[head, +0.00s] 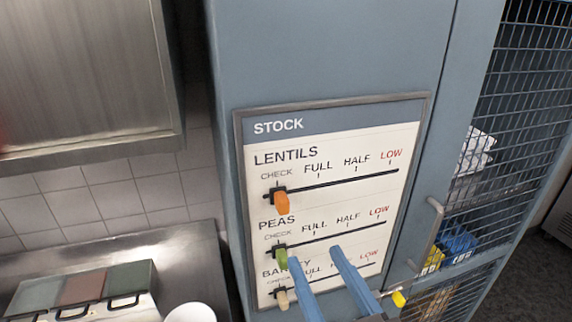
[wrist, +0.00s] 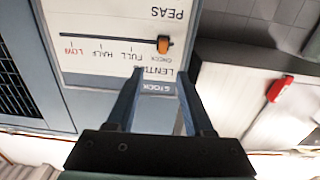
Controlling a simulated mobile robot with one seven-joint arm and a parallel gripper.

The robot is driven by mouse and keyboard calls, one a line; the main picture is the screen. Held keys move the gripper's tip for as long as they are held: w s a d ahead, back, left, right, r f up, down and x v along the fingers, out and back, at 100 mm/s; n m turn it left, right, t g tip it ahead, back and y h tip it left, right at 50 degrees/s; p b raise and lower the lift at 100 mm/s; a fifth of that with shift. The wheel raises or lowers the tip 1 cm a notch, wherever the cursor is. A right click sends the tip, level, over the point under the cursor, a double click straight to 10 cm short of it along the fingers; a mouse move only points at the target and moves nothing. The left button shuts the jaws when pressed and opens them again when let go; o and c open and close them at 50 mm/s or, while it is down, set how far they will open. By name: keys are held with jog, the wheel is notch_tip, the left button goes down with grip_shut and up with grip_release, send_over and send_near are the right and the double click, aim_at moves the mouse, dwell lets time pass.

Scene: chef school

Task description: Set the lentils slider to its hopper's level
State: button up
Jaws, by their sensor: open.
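The STOCK board (head: 330,142) has slider rows for lentils, peas and barley. The orange lentils slider (head: 281,202) sits at CHECK, the left end of the top track. It also shows, upside down, in the wrist view (wrist: 163,44). The green peas slider (head: 281,259) and cream barley slider (head: 282,299) also stand at CHECK. My gripper (head: 314,256) is open and empty, its blue fingers over the peas and barley rows in the head view. In the wrist view the gripper (wrist: 160,74) points toward the orange slider, which shows beyond the fingertips. I see no lentils hopper whose level can be read.
A mesh-fronted cabinet (head: 520,120) with a handle (head: 432,232) stands right of the board. Lidded containers (head: 82,288) and a white bowl (head: 190,313) are at lower left, under a metal hood (head: 85,70). A red object (wrist: 278,88) shows at right in the wrist view.

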aim_at(285, 206)
jog(key=w+b, duration=0.1)
jog(key=b, duration=0.4)
jog(key=w+a+b, duration=0.1)
jog(key=b, duration=0.4)
jog(key=shift+f, duration=0.3)
jog(key=p+x, duration=0.1)
jog(key=x, duration=0.2)
jog(key=p+x, duration=0.2)
jog(key=x, duration=0.1)
jog(key=p+x, duration=0.1)
jog(key=x, duration=0.2)
jog(key=shift+r+p, duration=0.3)
jog(key=shift+w+a+f, duration=0.15)
jog(key=shift+w+a, duration=0.1)
jog(key=shift+w, duration=0.35)
grip_shut()
